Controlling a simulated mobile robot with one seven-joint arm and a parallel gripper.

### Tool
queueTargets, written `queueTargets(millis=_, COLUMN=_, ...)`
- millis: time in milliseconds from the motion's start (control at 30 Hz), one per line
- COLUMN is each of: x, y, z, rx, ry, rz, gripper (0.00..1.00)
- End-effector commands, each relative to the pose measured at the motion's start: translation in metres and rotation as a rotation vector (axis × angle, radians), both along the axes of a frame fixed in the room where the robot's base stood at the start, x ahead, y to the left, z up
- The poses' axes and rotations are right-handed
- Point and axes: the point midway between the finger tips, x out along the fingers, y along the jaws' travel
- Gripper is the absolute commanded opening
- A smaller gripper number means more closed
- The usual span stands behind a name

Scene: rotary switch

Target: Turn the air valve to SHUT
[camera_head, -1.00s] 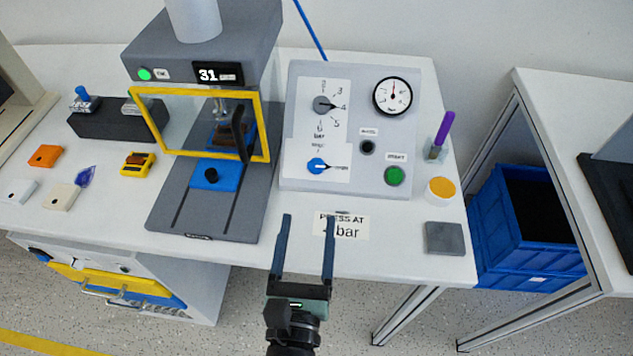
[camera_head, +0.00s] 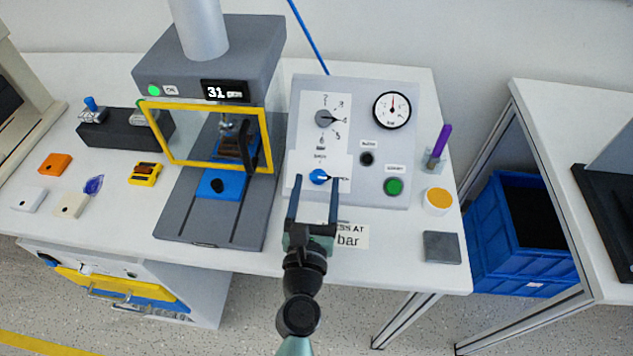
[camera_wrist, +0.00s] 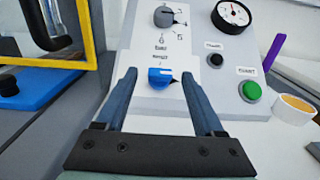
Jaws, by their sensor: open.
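The air valve is a small blue knob (camera_head: 318,177) low on the grey sloped control panel (camera_head: 399,148). Its dark pointer points right; the label it points at is too small to read. It also shows in the wrist view (camera_wrist: 160,77), between and beyond my fingertips. My gripper (camera_head: 317,184) is open and empty, its two fingers reaching toward the knob from the front, one to each side. I cannot tell whether the fingertips touch the panel; the knob is not gripped. A grey pressure knob (camera_head: 325,119) sits above, its pointer toward 4.
A press with a yellow-framed guard (camera_head: 268,139) stands left of the panel. A gauge (camera_head: 392,110), a black button (camera_head: 367,158) and a green button (camera_head: 394,187) are on the panel's right. A card (camera_head: 352,238) lies in front, partly hidden by my gripper.

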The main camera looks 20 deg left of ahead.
Motion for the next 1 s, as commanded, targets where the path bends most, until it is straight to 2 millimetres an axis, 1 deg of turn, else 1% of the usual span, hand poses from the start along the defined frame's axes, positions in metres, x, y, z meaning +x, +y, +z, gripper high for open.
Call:
queueTargets(millis=133, x=0.0066, y=0.0017, z=0.0001, rx=-0.001, ry=0.0, rz=-0.001, gripper=0.7)
queueTargets(millis=400, x=0.0073, y=0.0019, z=0.0001, rx=-0.001, ry=0.0, rz=0.0, gripper=0.7)
queueTargets(millis=467, x=0.0072, y=0.002, z=0.0001, rx=-0.001, ry=0.0, rz=0.0, gripper=0.61)
queueTargets(millis=500, x=0.0072, y=0.002, z=0.0001, rx=-0.001, ry=0.0, rz=0.0, gripper=0.54)
queueTargets(millis=567, x=0.0071, y=0.0019, z=0.0001, rx=0.0, ry=0.0, rz=0.0, gripper=0.43)
queueTargets(millis=600, x=0.0071, y=0.0019, z=0.0001, rx=0.0, ry=0.0, rz=0.0, gripper=0.36)
queueTargets(millis=667, x=0.0071, y=0.0019, z=0.0001, rx=-0.001, ry=0.0, rz=0.0, gripper=0.25)
queueTargets(millis=800, x=0.007, y=0.0019, z=0.0001, rx=-0.001, ry=0.0, rz=0.0, gripper=0.0)
queueTargets(millis=1000, x=0.0071, y=0.0018, z=0.0002, rx=-0.002, ry=-0.001, rz=0.001, gripper=0.0)
